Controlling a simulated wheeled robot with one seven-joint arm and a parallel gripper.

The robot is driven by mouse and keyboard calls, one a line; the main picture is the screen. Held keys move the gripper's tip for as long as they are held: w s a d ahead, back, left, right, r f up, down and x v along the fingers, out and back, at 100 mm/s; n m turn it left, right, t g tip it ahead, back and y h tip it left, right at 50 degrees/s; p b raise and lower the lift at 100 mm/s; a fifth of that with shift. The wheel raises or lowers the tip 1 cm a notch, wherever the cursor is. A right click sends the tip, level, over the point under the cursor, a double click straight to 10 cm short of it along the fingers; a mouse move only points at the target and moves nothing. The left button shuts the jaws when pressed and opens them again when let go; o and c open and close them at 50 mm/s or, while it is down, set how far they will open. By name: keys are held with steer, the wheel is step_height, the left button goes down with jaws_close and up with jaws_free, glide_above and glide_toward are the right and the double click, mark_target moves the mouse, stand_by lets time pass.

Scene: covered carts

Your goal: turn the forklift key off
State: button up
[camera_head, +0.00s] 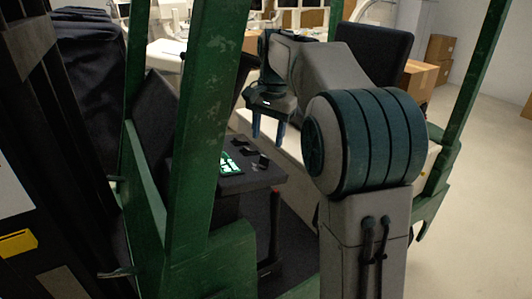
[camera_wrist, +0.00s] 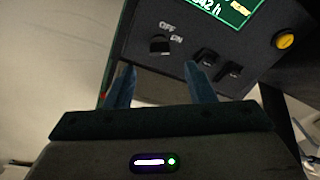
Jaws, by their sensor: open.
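The forklift key (camera_wrist: 159,45) is a small black knob on the dark dashboard panel in the wrist view, with the printed words OFF and ON just above and to its right. Its exact setting is hard to tell. My gripper (camera_wrist: 160,82) is open in the wrist view, its two blue fingers apart and pointing toward the panel. The key shows beyond and between the fingertips, apart from both. In the head view my gripper (camera_head: 268,130) hangs with its fingers downward, above and right of the dashboard (camera_head: 235,183). The key cannot be picked out clearly there.
A lit green display (camera_wrist: 232,8), black switches (camera_wrist: 207,58) and a yellow button (camera_wrist: 284,40) share the panel. Green forklift posts (camera_head: 200,110) rise left of my arm. A black seat back (camera_head: 375,55) and cardboard boxes (camera_head: 420,78) are behind.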

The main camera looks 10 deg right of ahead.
mark_target(265, 157)
steer(key=f, duration=0.6)
steer(key=shift+w+a+f, duration=0.15)
steer(key=shift+w+a, duration=0.05)
steer(key=shift+a, duration=0.05)
steer(key=shift+c, duration=0.3)
steer(key=c, duration=0.9)
